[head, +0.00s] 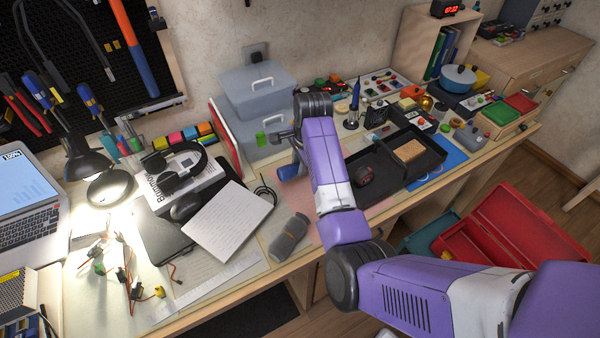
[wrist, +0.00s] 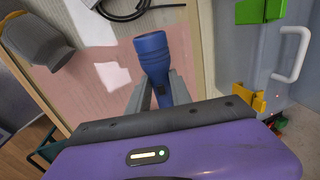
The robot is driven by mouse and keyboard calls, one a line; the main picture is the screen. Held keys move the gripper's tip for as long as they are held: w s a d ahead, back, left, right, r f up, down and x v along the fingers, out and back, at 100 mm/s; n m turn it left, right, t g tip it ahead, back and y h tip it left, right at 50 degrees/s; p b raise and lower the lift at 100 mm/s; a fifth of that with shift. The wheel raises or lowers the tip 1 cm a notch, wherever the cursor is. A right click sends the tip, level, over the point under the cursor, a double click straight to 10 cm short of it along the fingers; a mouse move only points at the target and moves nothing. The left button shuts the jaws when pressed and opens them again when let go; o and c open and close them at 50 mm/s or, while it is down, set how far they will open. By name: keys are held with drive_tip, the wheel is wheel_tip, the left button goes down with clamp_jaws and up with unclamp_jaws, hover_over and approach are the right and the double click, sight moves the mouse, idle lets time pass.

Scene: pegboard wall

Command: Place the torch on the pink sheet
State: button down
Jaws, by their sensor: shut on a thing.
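The blue torch (wrist: 152,52) is between the two fingers of my gripper (wrist: 158,92) in the wrist view, its wide head pointing away from the palm. In the head view the torch (head: 288,171) shows at the left of my forearm, which hides most of my gripper. The pink sheet (wrist: 95,100) lies flat on the bench in the wrist view. In the head view the sheet (head: 298,203) is partly hidden by my arm.
Grey lidded boxes (head: 258,92) stand behind. A black tray (head: 400,190) is right of my arm, and a notepad (head: 228,222) lies to the left.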

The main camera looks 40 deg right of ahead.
drive_tip(key=shift+s+x, duration=0.25)
drive_tip(key=shift+x, duration=0.8)
drive_tip(key=shift+s+x, duration=0.25)
drive_tip(key=shift+x, duration=0.85)
drive_tip(key=shift+a+f, duration=0.15)
drive_tip(key=shift+f, duration=0.05)
drive_tip(key=c, duration=1.2)
unclamp_jaws()
drive_tip(key=shift+o, duration=0.2)
drive_tip(key=shift+r, duration=0.1)
drive_tip(key=v, duration=1.2)
